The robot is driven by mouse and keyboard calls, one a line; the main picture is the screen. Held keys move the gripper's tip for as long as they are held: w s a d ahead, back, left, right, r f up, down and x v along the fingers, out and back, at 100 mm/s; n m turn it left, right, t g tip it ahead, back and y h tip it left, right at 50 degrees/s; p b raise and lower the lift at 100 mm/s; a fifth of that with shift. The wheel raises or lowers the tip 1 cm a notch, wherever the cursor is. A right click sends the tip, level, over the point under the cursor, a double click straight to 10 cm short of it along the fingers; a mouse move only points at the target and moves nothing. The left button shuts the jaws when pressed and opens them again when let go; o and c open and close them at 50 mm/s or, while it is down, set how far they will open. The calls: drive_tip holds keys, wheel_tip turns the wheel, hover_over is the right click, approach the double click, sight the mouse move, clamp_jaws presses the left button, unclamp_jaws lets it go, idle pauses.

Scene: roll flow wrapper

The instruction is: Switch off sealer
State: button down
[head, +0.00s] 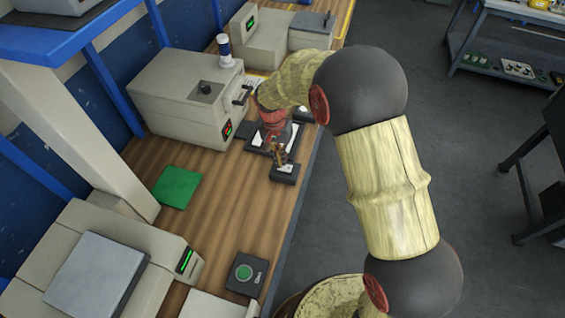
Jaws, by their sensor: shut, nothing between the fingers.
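The sealer seems to be the beige box machine (180,88) on the wooden bench, with a black knob (204,90) on its top and a black handle at its right side. A small dark panel with red and green marks (228,130) sits low on its front right corner; I cannot tell its switch position. My gripper (280,158) is shut and empty, pointing down just right of the machine's front, apart from the panel. It is above or beside a small black block (285,173); I cannot tell whether they touch.
A beige scale-like machine (100,270) with a green display stands at the lower left. A black box with a green button (244,273) and a green pad (177,187) lie on the bench (225,205). Another beige machine (265,40) stands behind. Blue uprights edge the left.

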wheel_tip(320, 180, up, 10)
drive_tip(key=a, duration=0.1)
drive_tip(key=shift+w+f, duration=0.25)
drive_tip(key=shift+w+d+r+p, duration=0.1)
drive_tip(key=shift+d+r+p, duration=0.2)
drive_tip(key=shift+r+p, duration=0.35)
drive_tip(key=shift+d+r+p, duration=0.25)
drive_tip(key=shift+r+p, duration=0.35)
drive_tip(key=shift+f, duration=0.1)
drive_tip(key=f, duration=0.4)
drive_tip(key=d+f+b, duration=0.1)
drive_tip(key=f, duration=0.4)
drive_tip(key=f+b, duration=0.1)
drive_tip(key=f, duration=0.3)
drive_tip(key=shift+s+d+f, duration=0.3)
drive_tip(key=shift+s+f, duration=0.05)
drive_tip(key=shift+f, duration=0.05)
